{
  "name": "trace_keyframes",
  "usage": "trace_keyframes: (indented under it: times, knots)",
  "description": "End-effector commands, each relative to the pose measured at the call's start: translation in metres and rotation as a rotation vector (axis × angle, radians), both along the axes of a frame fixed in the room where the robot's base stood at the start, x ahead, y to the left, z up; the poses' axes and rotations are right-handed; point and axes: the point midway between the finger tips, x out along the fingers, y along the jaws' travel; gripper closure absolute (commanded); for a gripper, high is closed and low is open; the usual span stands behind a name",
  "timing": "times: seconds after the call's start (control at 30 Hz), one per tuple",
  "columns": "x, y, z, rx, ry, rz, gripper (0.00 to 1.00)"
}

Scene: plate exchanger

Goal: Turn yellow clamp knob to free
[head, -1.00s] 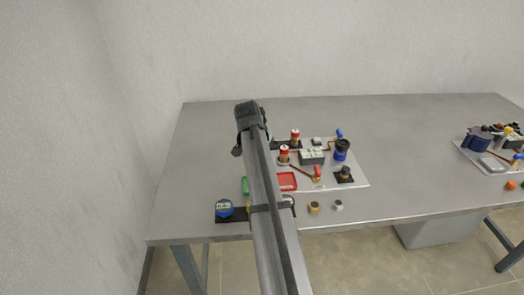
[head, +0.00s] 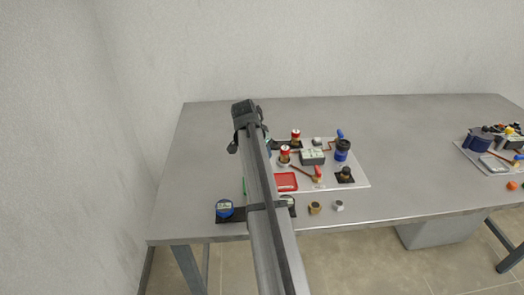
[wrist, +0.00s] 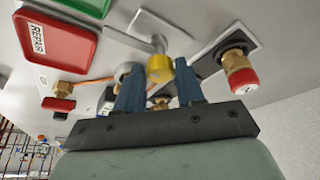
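In the wrist view the yellow clamp knob (wrist: 159,68) sits at the end of a grey metal lever or rod (wrist: 150,45). My gripper (wrist: 159,82) has its two blue-grey fingers apart, one on each side below the knob. The knob shows between and just beyond the fingertips; whether either finger touches it I cannot tell. A rounded grey part (wrist: 126,72) lies by the left fingertip. In the head view my arm covers the knob and the gripper.
A red REPAIR tray (wrist: 55,38) and a green tray (wrist: 90,5) are at upper left in the wrist view. A red-capped brass valve (wrist: 240,72) stands close right of the fingers. In the head view, the white plate (head: 355,181) carries several fittings; the table's back is clear.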

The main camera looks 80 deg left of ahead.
Motion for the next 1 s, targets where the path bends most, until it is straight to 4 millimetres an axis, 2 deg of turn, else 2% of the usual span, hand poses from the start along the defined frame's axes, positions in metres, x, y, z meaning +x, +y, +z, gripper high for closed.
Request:
trace_keyframes:
  times: [0.03, 0.17, 0.43, 0.57, 0.77, 1.0]
  knots:
    - [0.000, 0.000, 0.000, 0.000, 0.000, 0.000, 0.57]
    - [0.000, 0.000, 0.000, 0.001, 0.000, 0.001, 0.45]
    - [0.000, 0.000, 0.001, 0.002, 0.000, 0.002, 0.44]
    - [-0.002, -0.002, 0.009, 0.002, 0.000, 0.002, 0.44]
    - [-0.011, -0.010, 0.038, 0.004, 0.000, 0.002, 0.44]
    - [-0.024, -0.023, 0.082, 0.004, 0.000, 0.002, 0.44]
